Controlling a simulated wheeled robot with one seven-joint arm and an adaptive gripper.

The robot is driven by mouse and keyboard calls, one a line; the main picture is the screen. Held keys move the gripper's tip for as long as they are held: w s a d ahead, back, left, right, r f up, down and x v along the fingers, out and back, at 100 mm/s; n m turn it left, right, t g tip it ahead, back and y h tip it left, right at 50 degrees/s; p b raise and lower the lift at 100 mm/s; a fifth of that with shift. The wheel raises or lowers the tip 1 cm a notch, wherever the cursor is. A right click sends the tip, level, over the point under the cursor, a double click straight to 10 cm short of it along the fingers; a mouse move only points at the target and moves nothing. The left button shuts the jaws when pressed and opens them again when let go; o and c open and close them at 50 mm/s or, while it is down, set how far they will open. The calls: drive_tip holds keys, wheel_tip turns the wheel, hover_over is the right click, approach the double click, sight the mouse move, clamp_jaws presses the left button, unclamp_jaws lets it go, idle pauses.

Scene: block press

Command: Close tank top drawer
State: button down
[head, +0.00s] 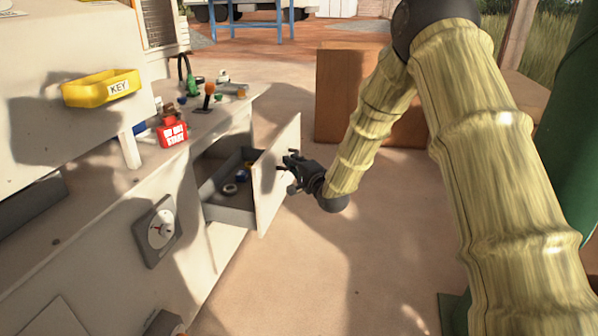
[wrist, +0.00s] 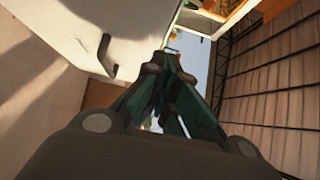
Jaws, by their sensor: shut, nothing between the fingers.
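The drawer (head: 228,213) stands pulled out from the pale cabinet. Its flat front panel (head: 270,190) faces right, and several small items lie inside. My gripper (head: 287,172) is at the outer side of the front panel, its fingertips pointing at the panel. I cannot tell whether they touch it. In the wrist view my gripper (wrist: 172,75) has its fingers together with nothing between them. A pale panel (wrist: 75,25) with a dark handle (wrist: 104,58) shows at upper left there; it looks like the drawer front.
The cabinet top (head: 205,125) holds a red box (head: 172,133), a joystick (head: 208,92) and other small things. A yellow KEY tray (head: 102,88) is on the upper housing. A brown wooden box (head: 340,95) stands behind my arm. The floor right of the drawer is clear.

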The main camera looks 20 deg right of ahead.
sight(270, 150)
drive_tip(key=shift+w+a+b, duration=0.55)
drive_tip(key=shift+w+a, duration=0.4)
drive_tip(key=shift+w, duration=0.2)
drive_tip(key=shift+w+a+b, duration=0.5)
drive_tip(key=shift+w+a, duration=0.4)
drive_tip(key=shift+w, duration=0.2)
